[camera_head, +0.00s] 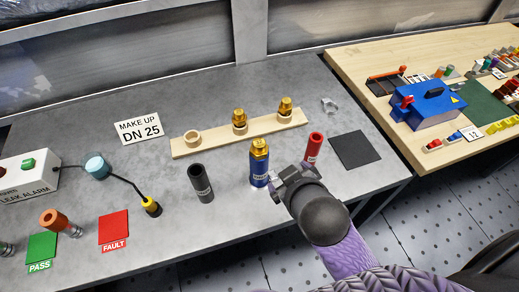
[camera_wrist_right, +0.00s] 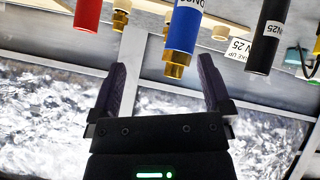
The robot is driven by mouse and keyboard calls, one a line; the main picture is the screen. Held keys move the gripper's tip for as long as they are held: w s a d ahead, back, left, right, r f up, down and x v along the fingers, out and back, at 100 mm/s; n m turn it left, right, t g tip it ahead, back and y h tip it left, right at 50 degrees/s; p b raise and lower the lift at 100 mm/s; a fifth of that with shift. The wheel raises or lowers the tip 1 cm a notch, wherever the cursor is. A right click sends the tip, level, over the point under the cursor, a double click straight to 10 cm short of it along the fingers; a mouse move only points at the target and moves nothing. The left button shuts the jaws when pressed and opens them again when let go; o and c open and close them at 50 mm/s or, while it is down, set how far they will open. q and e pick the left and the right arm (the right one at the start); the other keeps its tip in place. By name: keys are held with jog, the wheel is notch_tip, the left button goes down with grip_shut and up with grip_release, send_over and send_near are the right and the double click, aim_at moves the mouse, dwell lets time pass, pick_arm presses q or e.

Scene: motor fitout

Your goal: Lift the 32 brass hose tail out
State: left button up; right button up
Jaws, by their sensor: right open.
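A brass hose tail (camera_head: 259,146) stands in the top of an upright blue hose (camera_head: 259,173) on the grey bench. Its marking is too small to read for sure. In the right wrist view the brass end (camera_wrist_right: 175,70) and the blue hose (camera_wrist_right: 183,32) lie between the spread fingers. My right gripper (camera_head: 281,179) is open, just right of the blue hose. I cannot tell whether a finger touches it. Two more brass tails, a middle one (camera_head: 239,120) and a right one (camera_head: 285,106), stand on a wooden rack (camera_head: 215,139). My left gripper is not in view.
A red hose (camera_head: 313,149) stands close behind my right gripper, and a black hose (camera_head: 201,183) stands left of the blue one. The rack's left ring (camera_head: 192,137) is empty. A dark mat (camera_head: 355,150) lies clear at right.

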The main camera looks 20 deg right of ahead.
jog(key=w+a+r+n+t+y, duration=0.3)
jog(key=w+a+r+n+t, duration=0.15)
jog(key=r, duration=0.45)
jog(key=w+a+r+n+t+y, duration=0.4)
jog(key=w+r+n+t, duration=0.15)
jog(key=r, duration=0.25)
jog(key=s+a+r+n+g+y, duration=0.2)
jog(key=a+n+g+y, duration=0.45)
jog(key=n, duration=0.45)
jog(key=s+a+r+n+g+y, duration=0.2)
jog(key=a+n+g+y, duration=0.3)
jog(key=n+y, duration=0.45)
jog(key=n+g+h, duration=0.8)
jog(key=n+h, duration=0.5)
jog(key=h, duration=0.9)
send_over(260, 142)
jog(key=f, duration=1.2)
jog(key=shift+s+d+f, duration=0.3)
jog(key=f, duration=0.9)
jog(key=shift+w+a+f+b, duration=0.25)
jog(key=shift+a+f+b, duration=0.05)
jog(key=shift+b, duration=0.1)
grip_shut()
notch_tip(260, 142, up, 10)
jog(key=shift+r+p, duration=0.1)
jog(key=shift+p, duration=0.4)
